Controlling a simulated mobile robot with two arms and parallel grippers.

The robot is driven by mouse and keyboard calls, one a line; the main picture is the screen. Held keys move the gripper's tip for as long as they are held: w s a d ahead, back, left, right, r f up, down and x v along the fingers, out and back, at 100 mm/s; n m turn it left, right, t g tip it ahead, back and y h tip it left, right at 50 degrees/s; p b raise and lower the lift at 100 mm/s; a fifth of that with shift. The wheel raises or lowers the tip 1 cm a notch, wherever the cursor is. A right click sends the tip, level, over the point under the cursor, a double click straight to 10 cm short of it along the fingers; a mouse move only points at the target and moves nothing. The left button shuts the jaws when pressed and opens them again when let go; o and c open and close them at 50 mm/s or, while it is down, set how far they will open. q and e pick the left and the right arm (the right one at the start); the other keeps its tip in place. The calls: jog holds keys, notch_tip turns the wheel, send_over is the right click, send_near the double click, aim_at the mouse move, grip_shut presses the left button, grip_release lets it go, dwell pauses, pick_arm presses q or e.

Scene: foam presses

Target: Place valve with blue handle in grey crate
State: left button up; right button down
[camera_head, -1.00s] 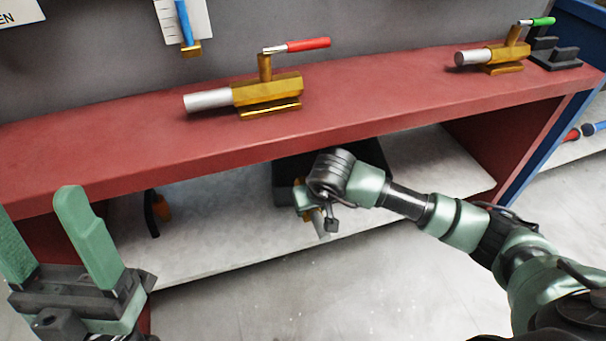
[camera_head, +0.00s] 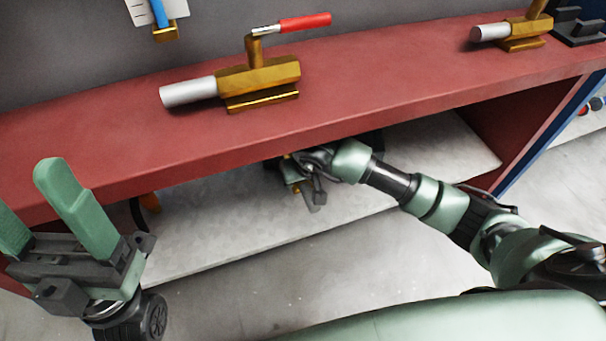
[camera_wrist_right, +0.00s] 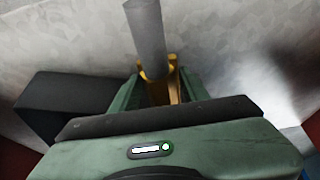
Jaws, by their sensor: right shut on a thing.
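My right gripper (camera_head: 298,172) is under the red bench, shut on a brass valve with a grey pipe end (camera_head: 312,196). In the right wrist view, the gripper (camera_wrist_right: 158,85) has the brass body between its fingers, and the grey pipe (camera_wrist_right: 148,35) points away. The valve's handle is hidden, so its colour cannot be told. A dark grey crate (camera_wrist_right: 62,105) stands left of the gripper in the wrist view. In the head view it is mostly hidden behind the right hand and bench edge. The valve appears outside it. My left gripper (camera_head: 30,192) is open and empty.
The red bench top (camera_head: 400,105) overhangs the pale lower shelf (camera_head: 220,220). A red-handled valve (camera_head: 258,80) and another brass valve (camera_head: 515,32) sit on top. A dark and orange item (camera_head: 147,205) is on the shelf at left.

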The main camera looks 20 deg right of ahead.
jog(key=shift+f, duration=0.1)
jog(key=shift+f+b, duration=0.5)
jog(key=c, duration=0.7)
grip_release()
